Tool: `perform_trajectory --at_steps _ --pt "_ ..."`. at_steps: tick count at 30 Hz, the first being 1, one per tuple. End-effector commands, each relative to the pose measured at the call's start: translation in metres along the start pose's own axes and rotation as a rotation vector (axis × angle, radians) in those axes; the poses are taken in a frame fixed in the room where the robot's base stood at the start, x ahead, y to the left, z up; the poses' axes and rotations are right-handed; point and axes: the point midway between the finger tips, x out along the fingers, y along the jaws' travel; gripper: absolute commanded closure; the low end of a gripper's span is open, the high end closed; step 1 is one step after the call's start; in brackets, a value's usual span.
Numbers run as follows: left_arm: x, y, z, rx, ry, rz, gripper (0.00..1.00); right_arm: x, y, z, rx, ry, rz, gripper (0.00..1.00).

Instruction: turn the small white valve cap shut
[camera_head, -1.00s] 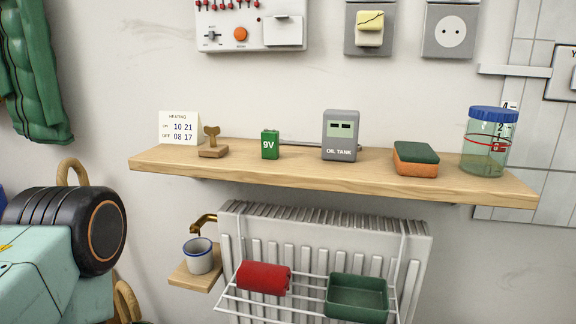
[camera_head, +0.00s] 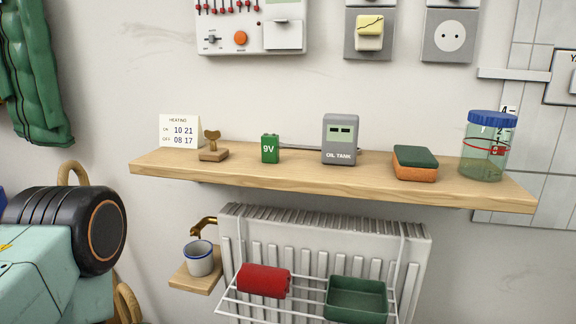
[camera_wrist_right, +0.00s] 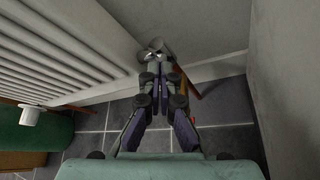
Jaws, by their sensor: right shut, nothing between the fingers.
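In the right wrist view my right gripper (camera_wrist_right: 157,78) points down past the radiator (camera_wrist_right: 55,50), its fingers together with nothing between them. A small pale, shiny fitting (camera_wrist_right: 155,48) shows just beyond the fingertips, partly hidden by them. I cannot tell whether it is the valve cap or whether the fingers touch it. A small white cylinder (camera_wrist_right: 30,116) shows at the left, well apart from the gripper. No valve cap can be made out in the head view, where the radiator (camera_head: 310,235) is partly covered by the wire rack. My left gripper is in neither view.
A wooden shelf (camera_head: 330,178) with several small items runs above the radiator. A wire rack (camera_head: 305,300) holds a red roll (camera_head: 263,280) and a green tray (camera_head: 357,285). A mug (camera_head: 199,257) stands at its left. A brownish rod (camera_wrist_right: 187,80) stands beside my right fingers.

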Motion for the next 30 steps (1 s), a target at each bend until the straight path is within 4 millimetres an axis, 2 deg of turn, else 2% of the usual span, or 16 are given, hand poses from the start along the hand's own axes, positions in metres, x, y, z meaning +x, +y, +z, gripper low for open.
perform_trajectory --at_steps 16,30 --pt "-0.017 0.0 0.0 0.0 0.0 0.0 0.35 -0.048 0.0 -0.026 0.001 0.002 -0.002 1.0" --pt "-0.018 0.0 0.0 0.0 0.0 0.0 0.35 -0.051 -0.001 -0.029 0.003 0.001 -0.002 1.0"
